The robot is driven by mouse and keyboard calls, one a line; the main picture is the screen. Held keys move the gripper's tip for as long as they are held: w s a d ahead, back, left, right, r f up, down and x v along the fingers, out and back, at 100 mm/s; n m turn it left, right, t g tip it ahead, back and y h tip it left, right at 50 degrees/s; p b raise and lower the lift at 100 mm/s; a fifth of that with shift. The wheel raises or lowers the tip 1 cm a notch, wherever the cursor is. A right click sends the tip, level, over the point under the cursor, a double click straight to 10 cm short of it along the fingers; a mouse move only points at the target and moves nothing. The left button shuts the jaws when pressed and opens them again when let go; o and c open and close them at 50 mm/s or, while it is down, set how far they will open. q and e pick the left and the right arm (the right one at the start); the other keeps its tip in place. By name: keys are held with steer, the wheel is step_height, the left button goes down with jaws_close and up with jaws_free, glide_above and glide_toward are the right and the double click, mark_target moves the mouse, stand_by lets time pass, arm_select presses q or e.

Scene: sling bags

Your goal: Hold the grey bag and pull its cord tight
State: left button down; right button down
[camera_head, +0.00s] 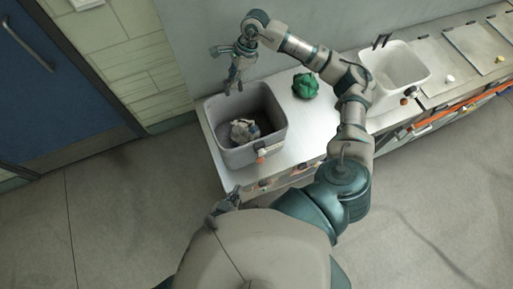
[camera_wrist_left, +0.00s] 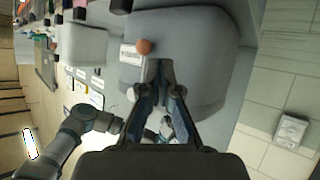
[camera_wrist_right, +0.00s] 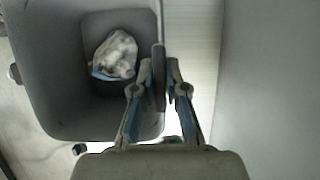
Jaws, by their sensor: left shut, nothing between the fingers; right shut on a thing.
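A crumpled pale grey bag (camera_head: 242,131) lies inside the grey bin (camera_head: 219,157); it also shows in the right wrist view (camera_wrist_right: 115,54), with blue at its lower edge. No cord can be made out clearly. My right gripper (camera_head: 234,84) is at the bin's far rim. In the right wrist view its fingers (camera_wrist_right: 160,72) stand on both sides of the bin wall, shut on it, apart from the bag. My left gripper (camera_head: 234,194) is low, in front of the table's front edge. Its fingers (camera_wrist_left: 158,68) are shut and empty, facing the bin's outer front side.
A green bag (camera_head: 306,86) lies on the table (camera_head: 300,140) right of the bin. A white bin (camera_head: 420,72) stands further right, past my right arm. A small orange ball (camera_wrist_left: 144,46) shows near the grey bin's front. A wall is behind, a blue door (camera_head: 50,90) at left.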

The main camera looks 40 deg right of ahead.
arm_select(q)
step_height(320, 180, up, 6)
steer(key=s+d+f+m+t+h, duration=0.1)
steer(key=s+d, duration=0.1)
arm_select(e)
steer(key=shift+d, duration=0.1)
arm_select(q)
glide_above(260, 160)
steer(key=s+a, duration=0.2)
steer(key=a, duration=0.2)
steer(key=f, duration=0.2)
steer(key=shift+m, duration=0.3)
steer(key=f, duration=0.1)
steer(key=d+f, duration=0.1)
steer(key=w+d+f, duration=0.1)
steer(key=shift+f, duration=0.35)
steer(key=shift+a+f, duration=0.1)
